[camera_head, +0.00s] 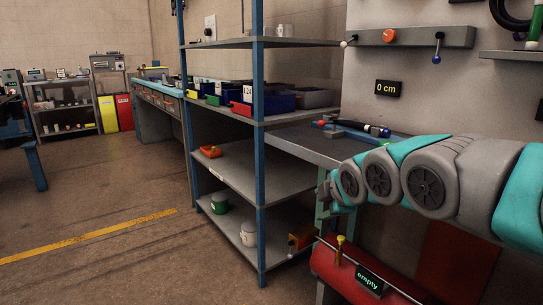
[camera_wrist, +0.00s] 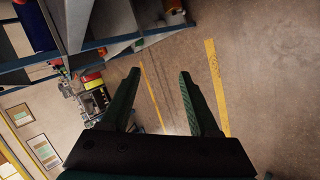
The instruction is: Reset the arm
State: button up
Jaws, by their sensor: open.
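My arm (camera_head: 430,180), teal and grey, reaches in from the right in the head view, over the front of a grey worktop (camera_head: 300,143). Its end points away from me, and the fingers are hidden there. In the wrist view my gripper (camera_wrist: 155,75) shows two dark green fingers spread wide apart. The gap between them is empty, with only the distant floor (camera_wrist: 180,80) behind it. The wrist view is strongly tilted. No object touches the fingers.
A blue-post shelf (camera_head: 260,180) with bins (camera_head: 265,103) stands left of my arm. Hose pieces (camera_head: 355,128) lie on the worktop. A wall rail (camera_head: 410,38), a "0 cm" display (camera_head: 388,88) and a red unit with an "empty" display (camera_head: 369,280) are nearby.

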jog(key=s+d+f+m+g, duration=0.1)
jog(key=s+f+m+g, duration=0.2)
jog(key=s, duration=0.9)
jog(key=s+d+f+m+g+h, duration=0.1)
jog(key=s+f+m+g, duration=0.3)
jog(key=s+f+m, duration=0.5)
jog(key=s+d+f+m+g+h, duration=0.1)
jog(key=s+f+m+g, duration=0.3)
jog(key=s, duration=1.2)
notch_tip(320, 180, down, 2)
jog(key=m, duration=0.3)
jog(key=shift+s+d+f, duration=0.15)
jog(key=shift+s+d, duration=0.05)
jog(key=shift+s, duration=0.2)
